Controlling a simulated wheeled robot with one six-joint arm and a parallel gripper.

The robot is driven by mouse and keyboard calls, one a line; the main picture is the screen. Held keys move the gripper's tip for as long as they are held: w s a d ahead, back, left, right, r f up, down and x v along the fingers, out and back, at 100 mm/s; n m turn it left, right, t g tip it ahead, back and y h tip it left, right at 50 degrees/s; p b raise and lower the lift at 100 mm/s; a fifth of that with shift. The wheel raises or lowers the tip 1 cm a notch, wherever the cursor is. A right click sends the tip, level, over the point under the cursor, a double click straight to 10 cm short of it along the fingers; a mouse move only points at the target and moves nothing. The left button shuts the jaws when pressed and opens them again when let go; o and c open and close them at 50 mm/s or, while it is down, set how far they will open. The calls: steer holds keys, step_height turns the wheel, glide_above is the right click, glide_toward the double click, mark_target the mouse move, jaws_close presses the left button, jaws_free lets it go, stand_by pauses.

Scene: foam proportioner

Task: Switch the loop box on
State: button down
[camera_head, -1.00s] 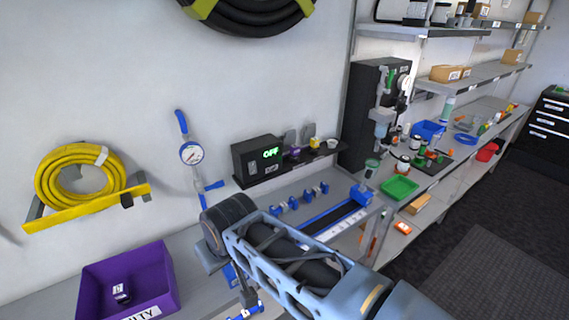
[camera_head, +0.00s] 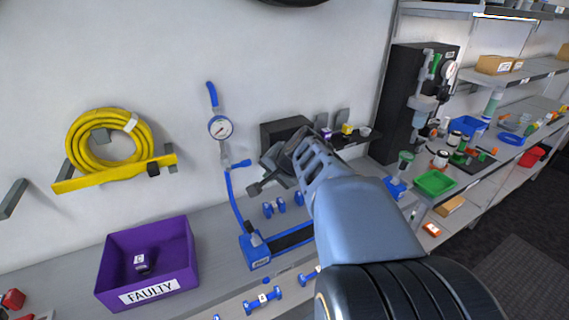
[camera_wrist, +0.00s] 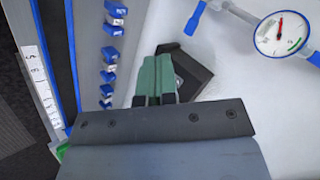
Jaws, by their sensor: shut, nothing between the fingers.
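The loop box is the black box (camera_head: 283,129) on the wall shelf above the bench, partly hidden behind my arm in the head view. Its front readout is covered there, so I cannot read it now. In the wrist view a dark box-like body (camera_wrist: 190,72) shows just past my fingers, probably the loop box. My gripper (camera_wrist: 154,76) has green fingers that are shut and empty. The fingertips overlap the box in that picture; whether they touch it I cannot tell.
A pressure gauge (camera_head: 221,128) with blue pipe hangs left of the box. Blue fittings (camera_head: 275,206) stand below, by a blue-framed tray. A purple FAULTY bin (camera_head: 150,262) and a yellow hose (camera_head: 90,141) are at left. Small items sit on the shelf right of the box.

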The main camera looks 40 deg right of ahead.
steer(key=w+d+m+t+h+b, duration=0.1)
steer(key=d+m, duration=0.5)
steer(key=d, duration=0.6)
steer(key=shift+w+d+f+m+t+h+b, duration=0.15)
steer(key=shift+w+d+m+t+h+b, duration=0.25)
steer(key=shift+h, duration=0.4)
steer(key=shift+a, duration=0.15)
steer(key=w+r+p+x, duration=0.1)
steer(key=p+x, duration=0.1)
steer(key=x, duration=1.1)
steer(key=shift+w+r, duration=0.2)
steer(key=shift+w, duration=0.05)
